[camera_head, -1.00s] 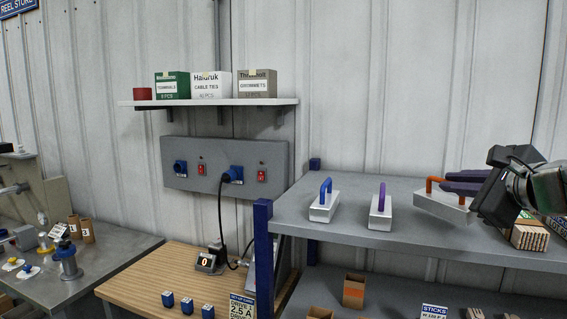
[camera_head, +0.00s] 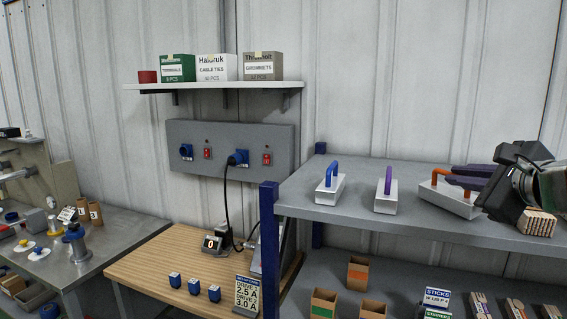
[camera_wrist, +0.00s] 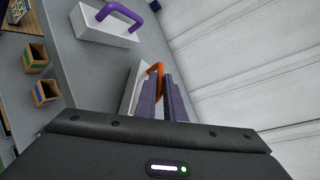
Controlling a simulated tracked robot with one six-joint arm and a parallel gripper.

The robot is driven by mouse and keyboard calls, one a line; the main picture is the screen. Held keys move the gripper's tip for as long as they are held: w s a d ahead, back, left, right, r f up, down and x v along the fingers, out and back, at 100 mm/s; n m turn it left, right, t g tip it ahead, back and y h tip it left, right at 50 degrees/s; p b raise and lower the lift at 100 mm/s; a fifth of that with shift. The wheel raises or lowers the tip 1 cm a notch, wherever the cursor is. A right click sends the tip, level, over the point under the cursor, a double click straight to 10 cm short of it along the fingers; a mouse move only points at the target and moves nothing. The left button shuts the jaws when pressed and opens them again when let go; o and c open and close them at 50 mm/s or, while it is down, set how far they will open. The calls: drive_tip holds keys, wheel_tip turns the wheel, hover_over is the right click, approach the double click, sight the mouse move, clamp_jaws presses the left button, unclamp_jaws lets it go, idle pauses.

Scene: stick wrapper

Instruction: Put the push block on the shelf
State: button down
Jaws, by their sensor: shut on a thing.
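My gripper (camera_head: 450,176) is shut on the orange handle (camera_head: 437,174) of a pale push block (camera_head: 451,203). The block is over the grey upper shelf (camera_head: 400,228), at the right of a row, and appears to rest on the board or hang just above it. In the wrist view, the orange handle (camera_wrist: 156,69) is between the dark fingers (camera_wrist: 163,92), and part of the block (camera_wrist: 133,86) is hidden. A blue-handled push block (camera_head: 329,191) and a purple-handled push block (camera_head: 385,199) stand to its left. The purple one (camera_wrist: 107,30) also shows in the wrist view.
A stack of sticks (camera_head: 538,223) lies on the upper shelf right of the held block. Small open boxes (camera_head: 357,272) and a STICKS sign (camera_head: 437,298) stand on the lower shelf. A blue post (camera_head: 269,240) marks the shelf's left corner. The wall is close behind.

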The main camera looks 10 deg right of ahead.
drive_tip(key=shift+f, duration=0.15)
drive_tip(key=c, duration=1.8)
unclamp_jaws()
drive_tip(key=shift+o, duration=0.2)
drive_tip(key=shift+f, duration=0.1)
